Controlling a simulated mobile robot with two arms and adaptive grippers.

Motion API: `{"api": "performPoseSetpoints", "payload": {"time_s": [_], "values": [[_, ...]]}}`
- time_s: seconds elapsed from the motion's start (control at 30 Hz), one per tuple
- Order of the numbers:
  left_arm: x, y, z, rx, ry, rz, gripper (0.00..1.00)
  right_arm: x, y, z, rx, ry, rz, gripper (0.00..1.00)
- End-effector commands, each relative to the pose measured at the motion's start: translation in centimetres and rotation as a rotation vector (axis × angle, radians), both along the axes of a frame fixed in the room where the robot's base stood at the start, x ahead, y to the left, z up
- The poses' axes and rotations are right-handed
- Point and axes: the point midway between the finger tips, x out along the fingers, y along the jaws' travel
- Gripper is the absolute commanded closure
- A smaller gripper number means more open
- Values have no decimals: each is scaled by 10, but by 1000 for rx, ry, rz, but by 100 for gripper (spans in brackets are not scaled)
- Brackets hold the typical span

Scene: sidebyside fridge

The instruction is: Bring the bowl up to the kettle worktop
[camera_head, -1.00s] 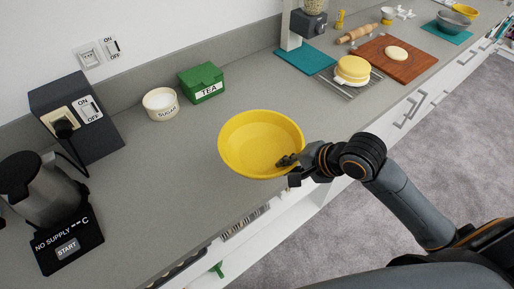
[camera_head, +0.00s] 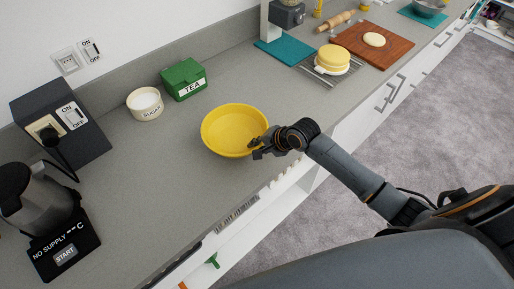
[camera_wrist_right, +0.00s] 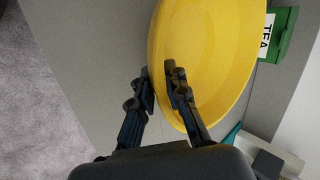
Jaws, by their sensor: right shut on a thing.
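The yellow bowl (camera_head: 232,128) is upright over the grey worktop (camera_head: 150,170), close to its front edge. I cannot tell for sure whether its base touches the worktop. My right gripper (camera_head: 259,148) is shut on the bowl's near right rim. In the right wrist view the two fingers (camera_wrist_right: 160,88) pinch the rim, one inside the bowl (camera_wrist_right: 215,50) and one outside. The kettle (camera_head: 38,200) stands on its black base at the left end of the worktop. My left gripper is not in view.
A sugar pot (camera_head: 146,104) and a green tea box (camera_head: 184,80) stand behind the bowl. A black socket box (camera_head: 62,125) is behind the kettle. A wire rack with a yellow cake (camera_head: 332,58) and a wooden board (camera_head: 374,44) lie to the right. Worktop between kettle and bowl is clear.

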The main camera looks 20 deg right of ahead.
Motion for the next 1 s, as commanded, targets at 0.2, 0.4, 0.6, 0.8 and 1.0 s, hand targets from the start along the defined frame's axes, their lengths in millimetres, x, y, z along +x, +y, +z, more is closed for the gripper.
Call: {"api": "performPoseSetpoints", "payload": {"time_s": [0.2, 0.4, 0.6, 0.8, 1.0], "values": [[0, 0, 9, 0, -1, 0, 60, 0, 1, -15, 2, -3, 0, 100], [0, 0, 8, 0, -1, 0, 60, 0, 1, -15, 2, -3, 0, 100], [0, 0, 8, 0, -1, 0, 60, -1, 0, -20, 0, 2, 1, 76], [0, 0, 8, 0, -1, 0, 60, -1, 0, -20, -1, 2, 0, 76], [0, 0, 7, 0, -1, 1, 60, -4, -2, -15, -1, 2, 0, 76]]}}
